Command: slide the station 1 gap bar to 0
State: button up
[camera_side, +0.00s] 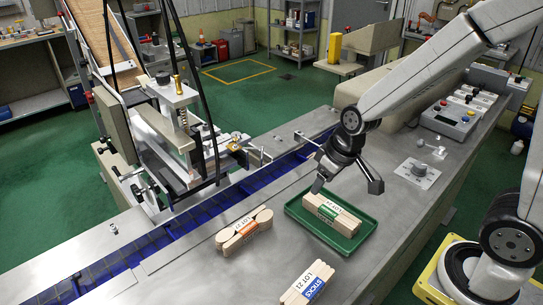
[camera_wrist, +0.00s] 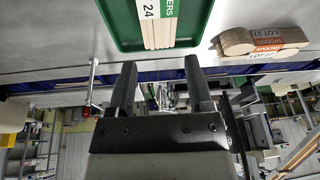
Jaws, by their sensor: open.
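The wrapping machine (camera_side: 165,125) stands at the left of the side view, over the blue conveyor channel (camera_side: 160,238). Slim metal rods and small fittings (camera_side: 258,157) sit along the channel's edge; I cannot tell which part is the station 1 gap bar, and no 0 mark is readable. My gripper (camera_side: 347,187) is open and points down over the green tray, apart from the machine. In the wrist view my gripper (camera_wrist: 160,66) shows two spread fingers with nothing between them. A thin upright rod (camera_wrist: 93,80) shows left of the fingers there.
The green tray (camera_side: 293,208) holds a stick bundle (camera_side: 332,214) with a green label, below my gripper. An orange-labelled bundle (camera_side: 244,230) and a blue-labelled bundle (camera_side: 308,284) lie on the steel bench. A control box (camera_side: 450,119) and a knob plate (camera_side: 417,173) are at right.

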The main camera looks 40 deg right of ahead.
aim_at(206, 143)
jog(key=w+a+r+n+t+y, duration=0.2)
jog(key=w+a+r+n, duration=0.1)
jog(key=w, duration=0.7)
jog(key=w+a+r+n+t+y, duration=0.2)
jog(key=w+a+r, duration=0.3)
jog(key=w, duration=0.6)
jog(key=shift+w+a+r+n, duration=0.15)
jog(key=shift+w+r+n, duration=0.15)
jog(key=shift+n, duration=0.2)
jog(key=shift+a, duration=0.1)
jog(key=shift+x, duration=3.8)
jog(key=shift+a, duration=0.1)
grip_shut()
jog(key=shift+r, duration=0.1)
